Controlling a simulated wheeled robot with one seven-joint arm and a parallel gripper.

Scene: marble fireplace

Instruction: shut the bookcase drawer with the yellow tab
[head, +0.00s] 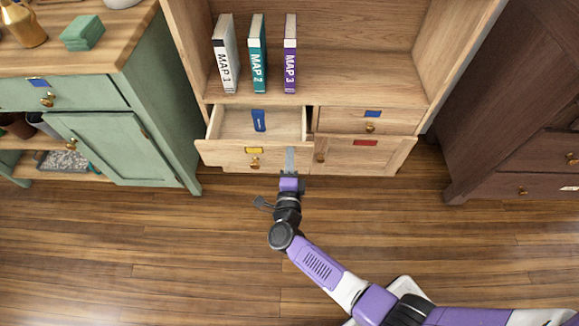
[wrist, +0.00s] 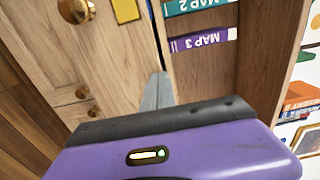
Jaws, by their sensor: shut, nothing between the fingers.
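The bookcase drawer (head: 222,156) is pulled out, with a yellow tab (head: 255,150) and a brass knob (head: 255,162) on its light wood front. A blue item (head: 259,120) lies inside it. My gripper (head: 290,158) is shut and empty at the right end of the drawer front. In the wrist view, its grey fingers (wrist: 157,92) point at the drawer front, with the yellow tab (wrist: 125,10) and knob (wrist: 76,10) at the upper left. I cannot tell whether the fingertips touch the wood.
A shut drawer with a blue tab (head: 373,114) and a front with a red tab (head: 365,143) are right of the open drawer. Several map books (head: 257,55) stand on the shelf above. A green cabinet (head: 120,150) stands left, a dark one (head: 510,120) right. The floor between is clear.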

